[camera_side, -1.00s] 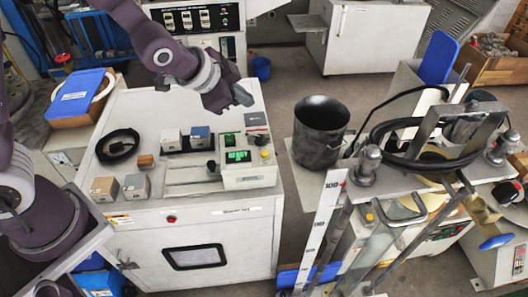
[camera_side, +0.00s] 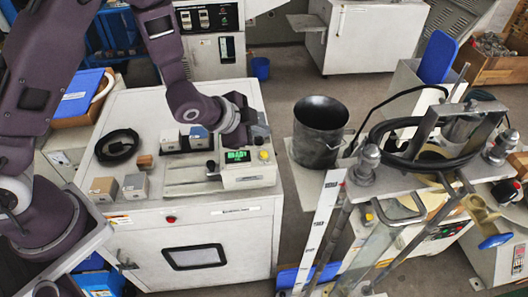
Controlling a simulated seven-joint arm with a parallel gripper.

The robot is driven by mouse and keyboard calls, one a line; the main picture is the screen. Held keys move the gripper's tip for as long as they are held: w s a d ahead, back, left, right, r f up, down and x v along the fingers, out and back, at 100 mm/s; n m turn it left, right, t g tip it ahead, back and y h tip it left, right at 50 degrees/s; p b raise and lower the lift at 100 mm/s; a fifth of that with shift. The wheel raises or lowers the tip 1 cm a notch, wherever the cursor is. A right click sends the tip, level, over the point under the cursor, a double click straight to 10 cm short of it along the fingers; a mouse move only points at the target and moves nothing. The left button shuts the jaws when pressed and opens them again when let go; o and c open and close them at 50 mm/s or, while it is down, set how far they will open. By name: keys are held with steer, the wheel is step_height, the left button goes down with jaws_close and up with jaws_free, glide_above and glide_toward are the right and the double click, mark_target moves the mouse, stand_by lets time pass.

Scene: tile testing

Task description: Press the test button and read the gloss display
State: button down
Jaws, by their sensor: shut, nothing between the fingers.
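The gloss meter (camera_side: 250,177) is a pale box on top of the white cabinet, at its right side. Its display (camera_side: 237,156) is lit green, with characters too small to read surely. A yellow button (camera_side: 264,155) sits on the meter, right of the display. My gripper (camera_side: 261,133) is shut and empty, just behind and above the yellow button in the picture. It appears apart from the button, though the height between them is hard to tell. My gripper and wrist hide the back part of the meter.
Small tile blocks, one grey (camera_side: 170,139) and one blue (camera_side: 199,136), stand left of the meter. A black bucket (camera_side: 320,130) stands to the right.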

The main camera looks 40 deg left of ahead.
mark_target(261, 155)
steer(key=shift+f, duration=2.25)
steer(key=shift+f, duration=0.4)
steer(key=shift+f, duration=0.5)
stand_by(0.6)
steer(key=shift+r, duration=0.9)
step_height(261, 155, up, 5)
stand_by(0.5)
